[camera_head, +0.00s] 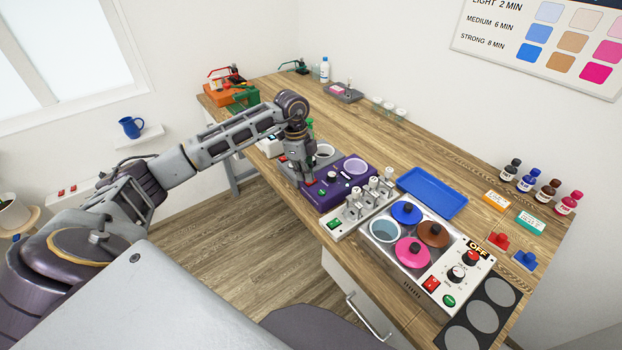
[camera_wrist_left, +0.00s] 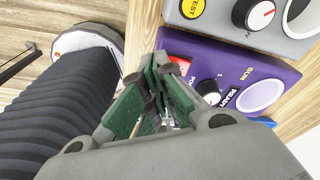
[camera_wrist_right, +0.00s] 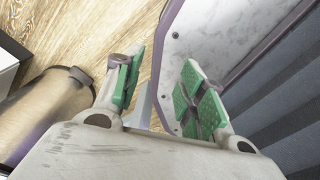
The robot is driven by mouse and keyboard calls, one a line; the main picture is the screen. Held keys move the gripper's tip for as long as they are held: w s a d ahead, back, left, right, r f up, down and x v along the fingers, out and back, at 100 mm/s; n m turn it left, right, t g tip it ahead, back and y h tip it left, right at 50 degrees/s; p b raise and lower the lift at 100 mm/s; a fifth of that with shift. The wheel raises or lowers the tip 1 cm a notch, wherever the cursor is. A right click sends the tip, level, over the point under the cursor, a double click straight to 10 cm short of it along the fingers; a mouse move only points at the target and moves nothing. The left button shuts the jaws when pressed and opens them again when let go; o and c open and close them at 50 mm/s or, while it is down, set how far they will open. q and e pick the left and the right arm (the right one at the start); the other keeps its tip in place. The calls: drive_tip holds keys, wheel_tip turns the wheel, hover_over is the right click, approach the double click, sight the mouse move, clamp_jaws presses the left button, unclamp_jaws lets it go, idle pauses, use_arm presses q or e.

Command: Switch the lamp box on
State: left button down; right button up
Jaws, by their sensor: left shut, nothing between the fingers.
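The lamp box (camera_head: 322,200) is purple and stands near the table's left edge in the head view. It has a pale round window (camera_head: 357,166), a small knob and a red power switch at its left end. In the left wrist view the lamp box (camera_wrist_left: 222,62) shows its red switch (camera_wrist_left: 180,65), partly hidden by my fingers. My left gripper (camera_head: 307,180) is shut and empty, its tips pointing down at or just above the switch. I cannot tell contact, or the switch's position. My right gripper (camera_wrist_right: 163,92) is open and empty, away from the lamp box.
A grey device (camera_wrist_left: 218,12) with a yellow TEST button sits beside the lamp box. A metal rack (camera_head: 345,222) with several upright parts stands in front of it. A blue tray (camera_head: 445,200) and a bath with coloured lids (camera_head: 412,250) lie to the right.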

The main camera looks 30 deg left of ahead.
use_arm(q)
drive_tip(key=shift+r+p, duration=0.7)
drive_tip(key=shift+r, duration=0.4)
drive_tip(key=shift+r+p, duration=0.9)
drive_tip(key=shift+r, duration=0.3)
drive_tip(key=shift+r+p, duration=0.3)
drive_tip(key=shift+r, duration=0.15)
